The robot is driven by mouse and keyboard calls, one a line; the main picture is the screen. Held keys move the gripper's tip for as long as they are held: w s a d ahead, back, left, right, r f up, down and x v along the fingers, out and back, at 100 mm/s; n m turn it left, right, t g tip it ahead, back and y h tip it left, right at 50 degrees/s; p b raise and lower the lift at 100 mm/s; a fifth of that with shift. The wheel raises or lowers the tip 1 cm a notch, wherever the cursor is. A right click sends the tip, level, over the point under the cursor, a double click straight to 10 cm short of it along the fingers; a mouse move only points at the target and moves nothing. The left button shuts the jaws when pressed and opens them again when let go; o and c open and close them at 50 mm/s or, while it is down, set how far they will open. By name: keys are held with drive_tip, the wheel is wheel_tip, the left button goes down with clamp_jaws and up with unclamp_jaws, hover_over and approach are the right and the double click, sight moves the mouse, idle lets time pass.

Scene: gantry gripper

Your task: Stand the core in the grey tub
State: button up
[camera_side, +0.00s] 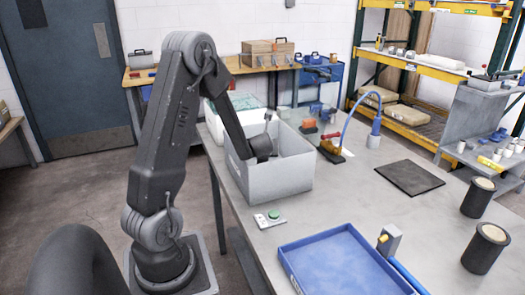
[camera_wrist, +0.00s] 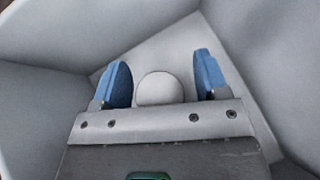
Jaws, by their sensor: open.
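The grey tub (camera_side: 275,182) stands on the bench in the side view, and its inner walls fill the wrist view (camera_wrist: 270,45). My gripper (camera_wrist: 161,64) is down inside the tub, with its two blue fingers apart. A pale, round-topped piece (camera_wrist: 159,88), which looks like the core, shows between the fingers with a gap on each side. It appears upright on the tub floor, but its lower part is hidden by my gripper. In the side view the tub's front wall hides my fingers and this piece.
Two black cylinders with pale tops (camera_side: 478,196) stand at the right. A dark mat (camera_side: 409,177) lies flat behind them.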

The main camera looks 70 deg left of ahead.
drive_tip(key=shift+d+r, duration=0.25)
drive_tip(key=shift+r, duration=0.15)
drive_tip(key=v, duration=0.6)
drive_tip(key=shift+s+d+r, duration=0.2)
drive_tip(key=shift+d+r, duration=0.05)
drive_tip(key=shift+d, duration=0.05)
